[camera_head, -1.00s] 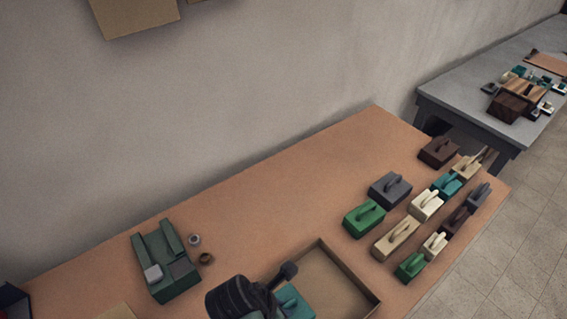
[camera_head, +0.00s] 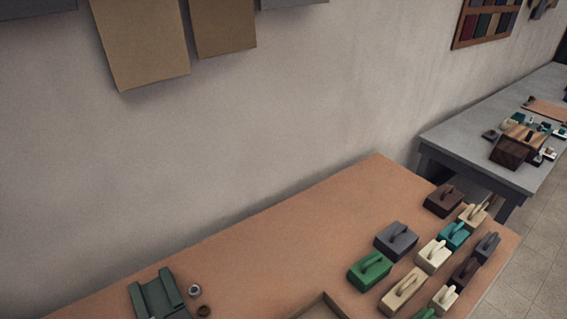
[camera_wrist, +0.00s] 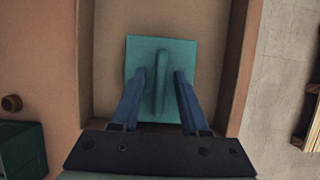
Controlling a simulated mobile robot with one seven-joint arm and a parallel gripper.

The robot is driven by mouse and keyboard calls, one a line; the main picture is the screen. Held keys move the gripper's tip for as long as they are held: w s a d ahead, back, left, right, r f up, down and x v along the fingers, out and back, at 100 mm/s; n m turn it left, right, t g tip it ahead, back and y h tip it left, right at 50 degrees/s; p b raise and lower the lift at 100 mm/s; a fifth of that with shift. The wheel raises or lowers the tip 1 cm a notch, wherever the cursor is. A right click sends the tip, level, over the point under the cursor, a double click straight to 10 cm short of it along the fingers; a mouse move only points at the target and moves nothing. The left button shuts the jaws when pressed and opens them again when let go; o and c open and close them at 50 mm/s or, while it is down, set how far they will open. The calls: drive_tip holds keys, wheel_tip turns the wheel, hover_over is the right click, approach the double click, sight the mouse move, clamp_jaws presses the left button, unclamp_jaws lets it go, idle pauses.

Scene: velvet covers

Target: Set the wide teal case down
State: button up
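The wide teal case (camera_wrist: 142,52) has a raised teal handle and lies in the shallow brown tray (camera_wrist: 216,50) in the wrist view. My gripper (camera_wrist: 160,74) is over the case, its two blue fingers on either side of the handle. A narrow gap shows between each finger and the handle, so the fingers look open and not touching it. In the head view only the tray's far corner (camera_head: 323,298) shows, at the bottom edge. The case and my gripper are out of that view.
Several handled cases, among them a green one (camera_head: 370,270) and a smaller teal one (camera_head: 454,235), stand to the right on the orange table (camera_head: 300,235). A dark green holder (camera_head: 158,295) and two small rings are at the left. The table behind the tray is clear.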

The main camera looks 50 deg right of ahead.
drive_tip(key=v, duration=1.2)
drive_tip(key=shift+w+a, duration=0.1)
